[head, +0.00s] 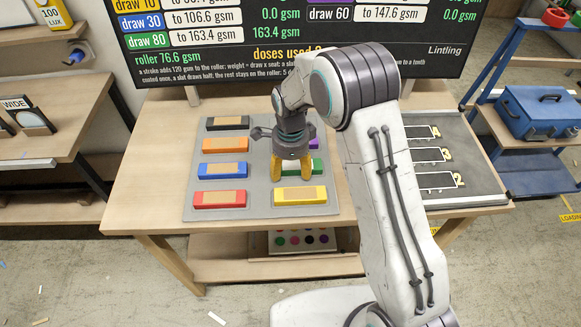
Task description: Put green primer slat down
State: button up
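The green slat (317,167) lies in the right column of the grey tray (258,183), or very close above it. Most of it is hidden behind my gripper, and its right end shows. My gripper (291,172) points down over the slat, with its two yellow fingers apart on the left and right. I cannot tell whether the fingers touch the slat or whether it rests fully on the tray.
Black (228,123), orange (225,142), blue (223,170) and red (220,199) slats fill the left column. A yellow slat (300,196) lies in front; a purple one (313,145) shows behind. A board (300,40) stands behind the table. A numbered panel (440,165) lies right.

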aim_at(291, 168)
jog(key=shift+o, duration=1.4)
jog(key=s+d+r+n, duration=0.2)
jog(key=r, duration=0.7)
jog(key=s+d+r+n, duration=0.2)
jog(key=r, duration=0.7)
jog(key=s+d+r+n+t, duration=0.1)
jog(key=s+d+n, duration=0.4)
jog(key=s, duration=0.5)
jog(key=s+d+r+n+t, duration=0.1)
jog(key=s+d+n+t, duration=0.1)
jog(key=s+d+n, duration=0.3)
jog(key=s+n, duration=0.4)
jog(key=s, duration=0.2)
jog(key=shift+d+r+t, duration=0.25)
jog(key=shift+r+t, duration=0.05)
jog(key=shift+t, duration=0.1)
